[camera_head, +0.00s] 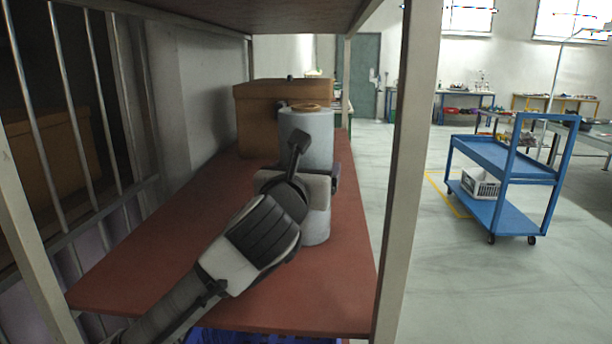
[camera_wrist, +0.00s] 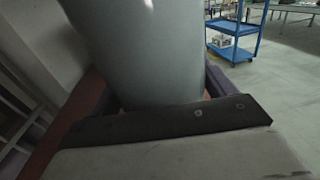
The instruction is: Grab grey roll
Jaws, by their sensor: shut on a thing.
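The grey roll (camera_head: 308,137) stands upright on the red-brown shelf (camera_head: 160,262), with a brown core showing at its top. In the wrist view the roll (camera_wrist: 145,50) fills the upper middle, close to the camera, and its top is out of frame. My gripper (camera_head: 318,182) is around the roll at about mid-height and shut on it. In the wrist view the roll sits between the two fingers of my gripper (camera_wrist: 155,98). My wrist hides part of the roll's lower left side in the head view.
A brown cardboard box (camera_head: 262,110) stands behind the roll. A shelf post (camera_head: 402,180) rises at the right and an upper shelf (camera_head: 240,12) hangs above. Metal bars and a wall bound the left. A blue cart (camera_head: 505,170) stands on open floor at right.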

